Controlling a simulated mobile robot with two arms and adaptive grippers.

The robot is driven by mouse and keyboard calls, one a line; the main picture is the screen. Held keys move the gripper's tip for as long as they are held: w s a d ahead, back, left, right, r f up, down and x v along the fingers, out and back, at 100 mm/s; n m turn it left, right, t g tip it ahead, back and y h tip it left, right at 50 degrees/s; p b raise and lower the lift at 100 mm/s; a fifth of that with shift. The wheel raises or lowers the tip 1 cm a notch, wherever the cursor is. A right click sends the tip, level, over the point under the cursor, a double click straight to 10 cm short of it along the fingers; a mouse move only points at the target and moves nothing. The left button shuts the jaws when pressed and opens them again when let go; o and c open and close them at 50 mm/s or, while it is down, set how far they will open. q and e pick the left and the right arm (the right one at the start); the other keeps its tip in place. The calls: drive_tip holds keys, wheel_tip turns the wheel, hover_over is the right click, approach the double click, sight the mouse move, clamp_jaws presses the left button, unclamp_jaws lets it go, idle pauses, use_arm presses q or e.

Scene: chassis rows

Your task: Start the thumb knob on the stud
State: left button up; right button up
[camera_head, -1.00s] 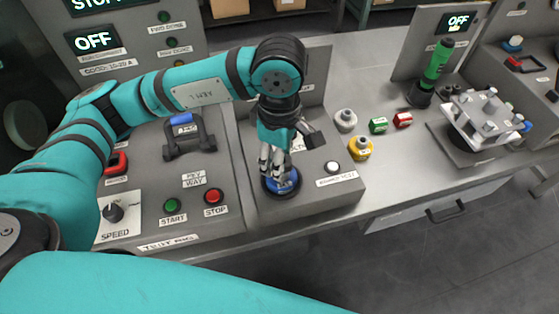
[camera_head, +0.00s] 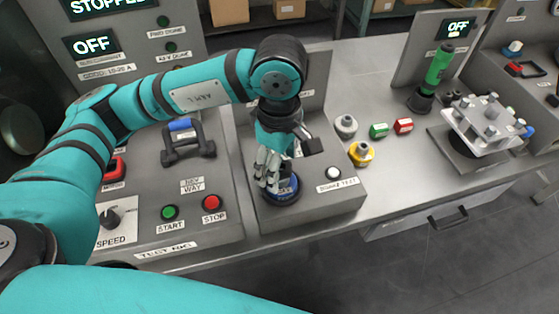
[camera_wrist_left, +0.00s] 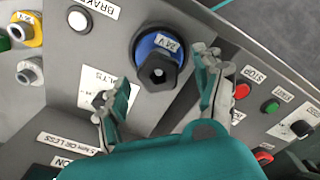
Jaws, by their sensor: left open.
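A round blue fitting (camera_head: 284,190) with a dark rim sits on the grey console box, below my left gripper (camera_head: 267,172). In the left wrist view the blue fitting (camera_wrist_left: 172,45) carries a 24 V label and a dark six-sided knob-like piece (camera_wrist_left: 158,71) with a hole in its face. My left gripper (camera_wrist_left: 160,100) is open, its two fingers apart on either side below this piece, with nothing held between them. I cannot tell for sure that this piece is the thumb knob. No bare stud can be made out here. My right gripper is not in view.
A white button (camera_head: 333,173) is right of the fitting. A white-grey connector (camera_head: 346,126), a yellow one (camera_head: 361,153), and green (camera_head: 379,130) and red (camera_head: 403,125) blocks lie on the bench. A white plate fixture (camera_head: 487,125) stands farther right. START and STOP buttons are left.

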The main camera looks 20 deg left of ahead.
use_arm(q)
wheel_tip(320, 180, up, 12)
idle(0.6)
